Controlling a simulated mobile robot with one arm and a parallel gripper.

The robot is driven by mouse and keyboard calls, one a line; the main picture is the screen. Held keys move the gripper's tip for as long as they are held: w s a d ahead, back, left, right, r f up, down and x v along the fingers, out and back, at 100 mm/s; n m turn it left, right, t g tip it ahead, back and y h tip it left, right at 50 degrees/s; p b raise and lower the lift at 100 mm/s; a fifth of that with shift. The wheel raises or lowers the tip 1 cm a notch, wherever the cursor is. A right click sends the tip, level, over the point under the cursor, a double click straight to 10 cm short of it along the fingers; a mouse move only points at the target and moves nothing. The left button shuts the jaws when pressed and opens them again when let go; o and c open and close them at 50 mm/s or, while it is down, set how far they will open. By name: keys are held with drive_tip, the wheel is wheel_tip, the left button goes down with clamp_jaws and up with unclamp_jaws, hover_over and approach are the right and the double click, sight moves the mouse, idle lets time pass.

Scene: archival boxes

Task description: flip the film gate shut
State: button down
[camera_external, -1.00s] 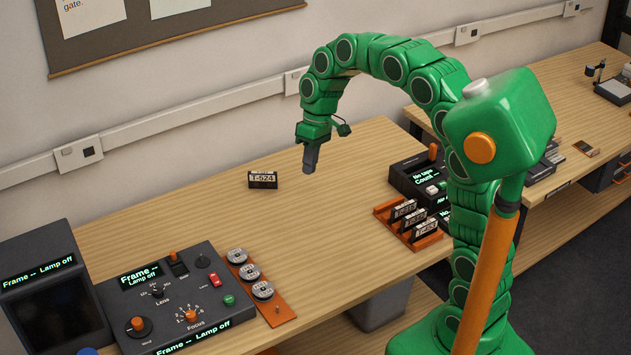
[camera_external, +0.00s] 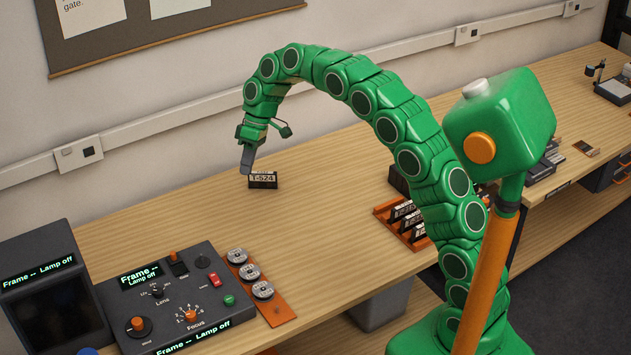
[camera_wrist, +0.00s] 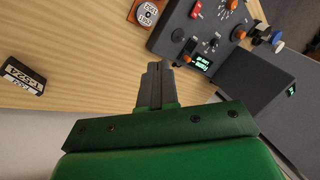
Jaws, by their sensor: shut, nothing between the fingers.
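The film reader's dark control console (camera_external: 205,272) stands at the front left of the bench, with "Lamp off" on its displays. At its back edge is a small dark part with an orange knob (camera_external: 173,254), which looks like the film gate; I cannot clearly tell its angle.
A small box labelled T-524 (camera_external: 263,181) stands close to my gripper. An orange strip with several reels (camera_external: 280,312) lies right of the console. A dark screen unit (camera_external: 55,305) stands at its left. An orange rack (camera_external: 430,240) holds several boxes.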

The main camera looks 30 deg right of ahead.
sight(173, 256)
drive_tip(key=w+a+f+n+y, duration=0.1)
drive_tip(key=w+a+f+n, duration=0.1)
drive_tip(key=w+a+f, duration=0.2)
drive_tip(key=w+a+f+n+g+y, duration=0.1)
drive_tip(key=w+a+f+n, duration=0.2)
drive_tip(key=a, duration=0.8)
drive_tip(key=shift+w+f, duration=1.1)
drive_tip(key=shift+f, duration=1.1)
drive_tip(key=shift+a, duration=0.1)
drive_tip(key=x, duration=0.7)
drive_tip(key=s+x, duration=0.1)
drive_tip(key=x, duration=0.2)
drive_tip(key=shift+a, duration=0.2)
drive_tip(key=shift+s+a, duration=0.3)
drive_tip(key=shift+s, duration=0.35)
drive_tip(key=shift+s+a, duration=0.35)
drive_tip(key=shift+s, duration=0.3)
drive_tip(key=shift+s, duration=0.1)
